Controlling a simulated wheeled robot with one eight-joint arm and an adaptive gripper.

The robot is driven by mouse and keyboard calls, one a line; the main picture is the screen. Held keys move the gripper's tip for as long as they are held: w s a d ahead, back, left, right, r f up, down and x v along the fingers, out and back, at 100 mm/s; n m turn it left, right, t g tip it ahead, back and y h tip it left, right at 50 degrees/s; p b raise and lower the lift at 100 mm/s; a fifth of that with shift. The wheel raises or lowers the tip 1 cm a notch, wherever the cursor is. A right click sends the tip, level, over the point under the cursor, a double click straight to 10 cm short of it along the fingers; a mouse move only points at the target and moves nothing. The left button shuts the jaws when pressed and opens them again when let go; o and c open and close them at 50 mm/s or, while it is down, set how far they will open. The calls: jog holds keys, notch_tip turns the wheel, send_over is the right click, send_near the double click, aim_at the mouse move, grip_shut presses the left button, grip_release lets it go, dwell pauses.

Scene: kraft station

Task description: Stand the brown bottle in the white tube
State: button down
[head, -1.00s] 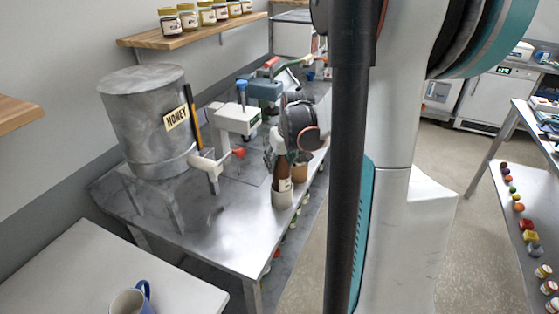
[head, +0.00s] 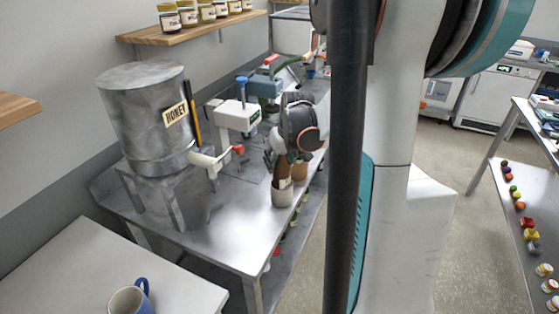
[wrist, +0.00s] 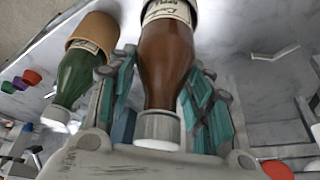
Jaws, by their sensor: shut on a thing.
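The brown bottle (head: 284,174) stands about upright with its lower end inside the white tube (head: 282,196) on the steel table. Part of its label shows above the tube's rim. My gripper (head: 281,160) is above the tube, shut on the bottle's upper part. In the wrist view the brown bottle (wrist: 166,62) lies between my gripper's teal-padded fingers (wrist: 160,85), its white cap towards the camera. A bit of the tube's pale rim (wrist: 195,10) shows around the label at the top. The bottle's base is hidden in the tube.
A brown tube (wrist: 95,28) holding a green bottle (wrist: 76,78) stands close beside. A honey tank (head: 145,115) with a tap stands left on the steel table (head: 225,228). A white device (head: 236,117) is behind.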

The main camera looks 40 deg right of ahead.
jog(key=shift+f+b, duration=0.65)
jog(key=shift+f, duration=0.25)
jog(key=c, duration=0.7)
grip_release()
jog(key=o, duration=0.5)
jog(key=shift+o, duration=0.2)
jog(key=shift+r, duration=0.3)
jog(key=shift+r+p, duration=0.35)
jog(key=shift+p, duration=0.1)
jog(key=shift+r+p, duration=0.7)
jog(key=shift+r, duration=0.25)
